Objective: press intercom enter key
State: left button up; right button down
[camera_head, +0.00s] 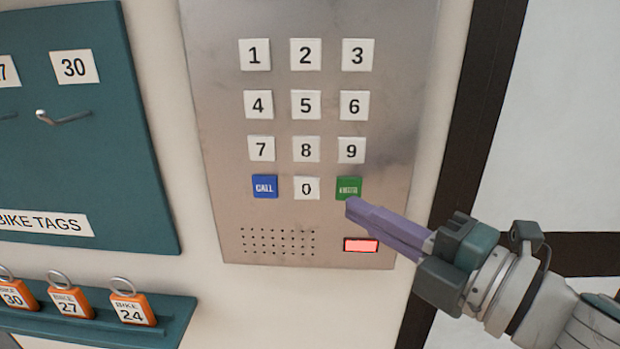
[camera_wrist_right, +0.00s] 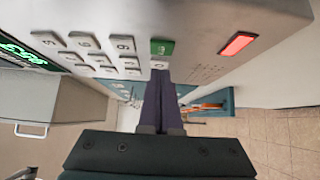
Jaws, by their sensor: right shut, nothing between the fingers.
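The green enter key (camera_head: 348,188) sits at the bottom right of the keypad on the metal intercom panel (camera_head: 230,200). It also shows in the right wrist view (camera_wrist_right: 162,47). My right gripper (camera_head: 350,204) is shut and empty, its purple fingertips at the lower edge of the enter key in the head view. In the right wrist view the fingertips (camera_wrist_right: 159,74) lie just below the green key. I cannot tell whether they touch it. My left gripper is not in view.
A blue call key (camera_head: 264,187) and the 0 key (camera_head: 306,188) are left of the enter key. A lit red indicator (camera_head: 361,245) is below. At left are a teal bike tag board (camera_head: 110,150) and a ledge (camera_head: 170,331) with orange tags (camera_head: 132,308).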

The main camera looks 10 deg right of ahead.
aim_at(349, 188)
jog(key=shift+w+d, duration=0.2)
jog(key=shift+w, duration=0.4)
jog(key=shift+w+d, duration=0.2)
jog(key=shift+w, duration=0.35)
jog(key=shift+w, duration=0.1)
